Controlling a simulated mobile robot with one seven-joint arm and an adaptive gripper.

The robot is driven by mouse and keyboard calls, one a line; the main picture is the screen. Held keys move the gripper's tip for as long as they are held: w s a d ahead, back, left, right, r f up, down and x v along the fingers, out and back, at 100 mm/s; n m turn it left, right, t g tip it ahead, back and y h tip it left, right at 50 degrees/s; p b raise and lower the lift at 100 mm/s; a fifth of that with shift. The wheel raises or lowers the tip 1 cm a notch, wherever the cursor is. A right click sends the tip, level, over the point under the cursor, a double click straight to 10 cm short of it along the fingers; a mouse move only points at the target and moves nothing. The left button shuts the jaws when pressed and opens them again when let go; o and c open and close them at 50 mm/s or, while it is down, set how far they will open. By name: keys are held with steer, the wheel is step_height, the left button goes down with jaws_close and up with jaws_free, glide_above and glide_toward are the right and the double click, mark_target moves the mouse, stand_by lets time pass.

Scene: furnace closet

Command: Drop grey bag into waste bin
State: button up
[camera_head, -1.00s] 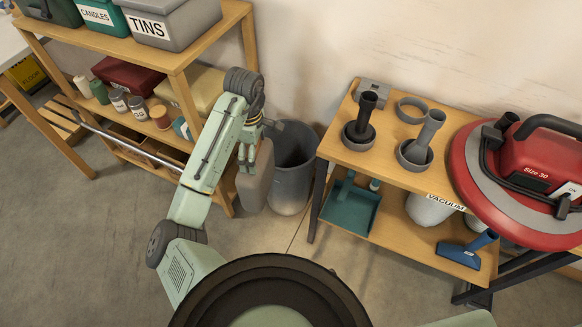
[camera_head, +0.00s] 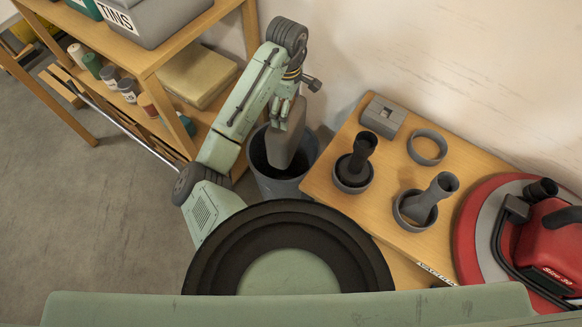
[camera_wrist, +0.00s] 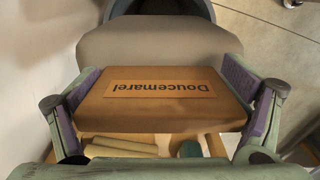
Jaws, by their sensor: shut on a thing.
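The grey bag (camera_head: 289,140) hangs from my gripper (camera_head: 284,108) in the head view. In the wrist view the bag (camera_wrist: 150,42) has a brown face with a "Doucemarel" label, and the purple finger pads of my gripper (camera_wrist: 160,90) press its two sides. The dark grey waste bin (camera_head: 281,186) stands on the floor between the shelf and the bench. The bag overlaps the bin's opening in the head view; I cannot tell how far it is above or inside the rim. A piece of the bin (camera_wrist: 160,8) shows beyond the bag in the wrist view.
A wooden shelf (camera_head: 150,50) with boxes and jars stands left of the bin. A wooden bench (camera_head: 340,205) with grey rings and nozzles stands close on the right, with a red vacuum (camera_head: 545,245) beyond. The wall is behind. The floor at left is open.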

steer(key=shift+w+d+f, duration=0.1)
steer(key=shift+w, duration=0.05)
steer(key=shift+f, duration=0.25)
step_height(320, 180, down, 5)
steer(key=b, duration=0.2)
steer(key=shift+f+b, duration=0.1)
steer(key=shift+b, duration=0.3)
